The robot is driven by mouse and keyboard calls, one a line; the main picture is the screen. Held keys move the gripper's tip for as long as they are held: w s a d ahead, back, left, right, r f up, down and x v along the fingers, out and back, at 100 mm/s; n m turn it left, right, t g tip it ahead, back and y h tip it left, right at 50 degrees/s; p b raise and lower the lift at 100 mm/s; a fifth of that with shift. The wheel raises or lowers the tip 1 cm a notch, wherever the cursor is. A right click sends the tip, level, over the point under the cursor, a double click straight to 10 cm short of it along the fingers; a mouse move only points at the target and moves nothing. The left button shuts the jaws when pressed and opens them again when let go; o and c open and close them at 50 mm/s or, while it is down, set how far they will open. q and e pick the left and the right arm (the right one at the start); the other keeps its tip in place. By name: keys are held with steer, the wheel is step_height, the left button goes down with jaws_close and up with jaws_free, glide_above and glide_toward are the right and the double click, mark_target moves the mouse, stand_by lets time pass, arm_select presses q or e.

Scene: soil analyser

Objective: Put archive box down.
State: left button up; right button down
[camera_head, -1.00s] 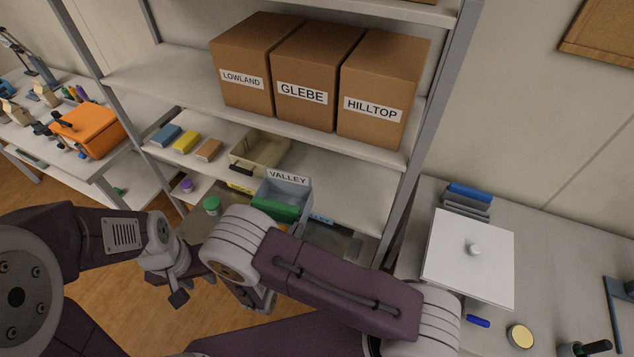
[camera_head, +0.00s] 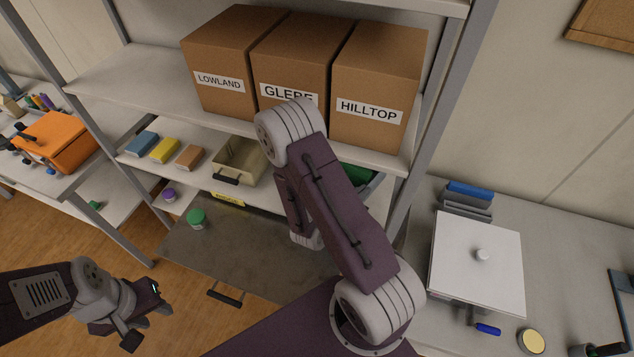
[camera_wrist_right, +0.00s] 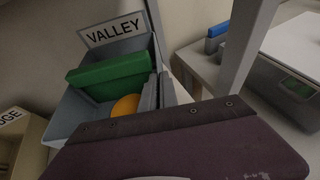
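The grey archive box labelled VALLEY (camera_wrist_right: 80,112) shows in the right wrist view, with a green block (camera_wrist_right: 110,78) and an orange round thing (camera_wrist_right: 125,106) inside. My right gripper (camera_wrist_right: 158,92) is at the box's right wall, its grey fingertips close together and seemingly shut on that wall. In the head view my right arm hides most of the box; only its right edge and the green block (camera_head: 357,174) show, at the right of the lower shelf. Whether its base touches the shelf is hidden. My left gripper (camera_head: 142,318) is empty, low at left; its finger gap is unclear.
A beige tray (camera_head: 227,178) stands on the lower shelf (camera_head: 285,195), left of the archive box. Cardboard boxes LOWLAND (camera_head: 220,100), GLEBE and HILLTOP (camera_head: 365,135) fill the shelf above. A right shelf post (camera_head: 440,110) stands close by. A green-lidded jar (camera_head: 196,218) sits below.

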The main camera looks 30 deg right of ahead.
steer(key=f+b, duration=0.1)
steer(key=b, duration=0.1)
steer(key=w+f+b, duration=0.1)
steer(key=b, duration=0.2)
steer(key=shift+w+f+m, duration=0.2)
steer(key=shift+w+m, duration=0.05)
steer(key=shift+m, duration=0.15)
steer(key=shift+w+a+f, duration=0.2)
steer(key=shift+w+a, duration=0.15)
steer(key=shift+w, duration=0.4)
steer(key=shift+g, duration=0.3)
steer(key=w+a+f, duration=0.1)
steer(key=w, duration=0.1)
steer(key=w+f+b, duration=0.1)
steer(key=w, duration=0.1)
steer(key=w+a+f, duration=0.1)
steer(key=w+f, duration=0.1)
steer(key=shift+a, duration=0.35)
steer(key=shift+w+a, duration=0.1)
steer(key=shift+w, duration=0.15)
step_height(320, 180, down, 4)
steer(key=b, duration=0.4)
steer(key=shift+f, duration=0.2)
steer(key=shift+r, duration=0.2)
steer(key=shift+s+f, duration=0.1)
steer(key=shift+f, duration=0.1)
steer(key=c, duration=1.6)
jaws_free()
steer(key=shift+c, duration=0.2)
steer(key=shift+r, duration=0.1)
